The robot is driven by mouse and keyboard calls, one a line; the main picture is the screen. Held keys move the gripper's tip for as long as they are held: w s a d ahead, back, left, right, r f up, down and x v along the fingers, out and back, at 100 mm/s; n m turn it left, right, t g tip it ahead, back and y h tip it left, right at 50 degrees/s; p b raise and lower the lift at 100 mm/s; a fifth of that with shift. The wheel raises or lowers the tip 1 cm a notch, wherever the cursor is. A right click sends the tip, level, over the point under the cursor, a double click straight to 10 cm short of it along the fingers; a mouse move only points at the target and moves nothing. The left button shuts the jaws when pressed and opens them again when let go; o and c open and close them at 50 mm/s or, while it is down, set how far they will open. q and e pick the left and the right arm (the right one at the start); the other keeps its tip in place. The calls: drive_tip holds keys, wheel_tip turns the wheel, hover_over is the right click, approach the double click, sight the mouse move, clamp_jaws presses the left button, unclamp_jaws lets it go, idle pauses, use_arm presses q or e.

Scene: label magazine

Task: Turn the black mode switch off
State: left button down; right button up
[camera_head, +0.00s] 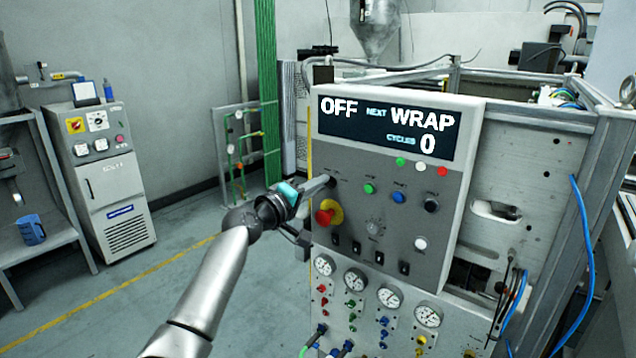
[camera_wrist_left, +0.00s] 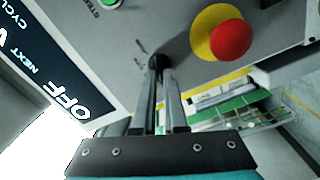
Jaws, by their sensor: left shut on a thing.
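The black mode switch (camera_wrist_left: 155,61) sits on the grey control panel, near its upper left corner. My left gripper (camera_head: 326,181) reaches it from the left in the head view, where the fingers hide most of it. In the left wrist view the two fingers of my left gripper (camera_wrist_left: 158,72) are closed together on the switch knob. The exact angle of the knob is hard to tell. The display (camera_head: 385,128) above reads OFF, NEXT WRAP and CYCLES 0. My right gripper is not in view.
A red emergency button on a yellow base (camera_head: 327,213) sits just below the fingers; it also shows in the left wrist view (camera_wrist_left: 231,40). Green (camera_head: 369,188), blue (camera_head: 398,197) and black (camera_head: 431,205) buttons lie to the right. Several gauges (camera_head: 355,281) are below. The floor left is clear.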

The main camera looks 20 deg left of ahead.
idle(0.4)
use_arm(q)
drive_tip(key=c, duration=1)
unclamp_jaws()
drive_tip(key=shift+o, duration=0.2)
drive_tip(key=shift+s, duration=0.1)
drive_tip(key=v, duration=1.5)
